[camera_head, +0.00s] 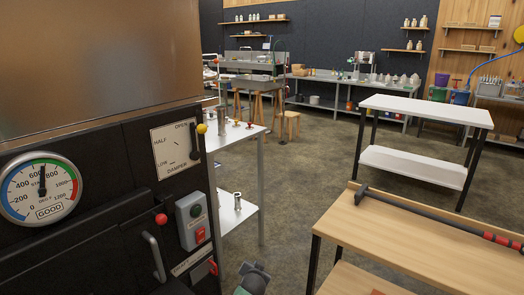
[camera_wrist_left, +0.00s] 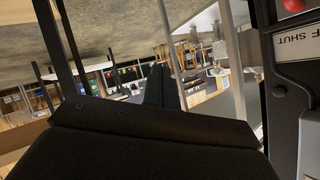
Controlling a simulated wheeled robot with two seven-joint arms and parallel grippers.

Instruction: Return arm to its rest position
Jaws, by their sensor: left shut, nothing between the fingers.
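My left gripper (camera_wrist_left: 159,76) shows in the left wrist view as dark fingers brought together, with nothing held between them. The dark wrist body fills the bottom of that view. The fingers point out over the room, and the picture is turned over, with the floor at the top. A dark panel edge with a label ending in "F SHUT" (camera_wrist_left: 299,68) and a red part (camera_wrist_left: 296,5) is close on the right. In the head view a grey and green piece of my arm (camera_head: 252,279) shows at the bottom edge; its fingers are not visible there. My right gripper is in neither view.
The evaporator front (camera_head: 100,200) fills the left, with a gauge (camera_head: 40,190), damper plate (camera_head: 175,148), switch box (camera_head: 193,220) and red lever (camera_head: 213,266). A wooden-topped table (camera_head: 400,235) bearing a dark rod (camera_head: 440,220) stands right. Open floor (camera_head: 300,180) lies between.

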